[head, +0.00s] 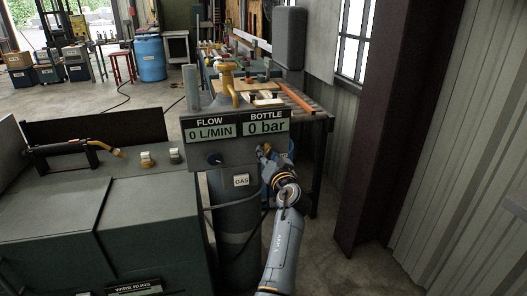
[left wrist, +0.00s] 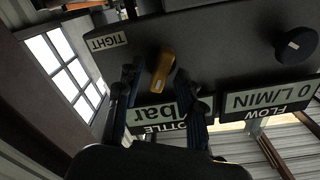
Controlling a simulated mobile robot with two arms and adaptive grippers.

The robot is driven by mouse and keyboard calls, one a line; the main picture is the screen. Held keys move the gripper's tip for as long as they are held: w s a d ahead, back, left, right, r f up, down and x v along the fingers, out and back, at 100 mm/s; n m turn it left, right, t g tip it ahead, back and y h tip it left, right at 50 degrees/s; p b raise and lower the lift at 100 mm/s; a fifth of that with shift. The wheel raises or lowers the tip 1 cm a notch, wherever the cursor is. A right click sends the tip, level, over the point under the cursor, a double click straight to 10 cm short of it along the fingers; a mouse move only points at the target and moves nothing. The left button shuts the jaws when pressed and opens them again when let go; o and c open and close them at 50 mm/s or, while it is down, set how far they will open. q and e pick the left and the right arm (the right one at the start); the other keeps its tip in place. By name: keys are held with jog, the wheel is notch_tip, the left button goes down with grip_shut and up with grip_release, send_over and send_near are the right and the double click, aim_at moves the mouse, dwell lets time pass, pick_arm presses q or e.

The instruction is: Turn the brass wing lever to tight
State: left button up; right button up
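The brass wing lever (left wrist: 161,72) sits on the dark panel in the left wrist view, its arm slightly tilted. A TIGHT label (left wrist: 106,42) is on the panel to its upper left, and the lever does not point at it. My left gripper (left wrist: 156,79) is open, with one finger on each side of the lever; I cannot tell whether either finger touches it. In the head view my left gripper (head: 266,154) is at the right end of the gauge panel (head: 230,152) and largely hides the lever. My right gripper is in neither view.
The panel displays read FLOW 0 L/MIN (head: 210,131) and BOTTLE 0 bar (head: 264,124). A black knob (left wrist: 297,45) is on the same panel. A gas bottle (head: 237,220) stands below it. A green cabinet (head: 60,205) is at left, a corrugated wall at right.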

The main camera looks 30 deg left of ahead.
pick_arm(q)
jog(key=shift+d+r, duration=0.1)
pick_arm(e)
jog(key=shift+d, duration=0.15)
pick_arm(q)
grip_shut()
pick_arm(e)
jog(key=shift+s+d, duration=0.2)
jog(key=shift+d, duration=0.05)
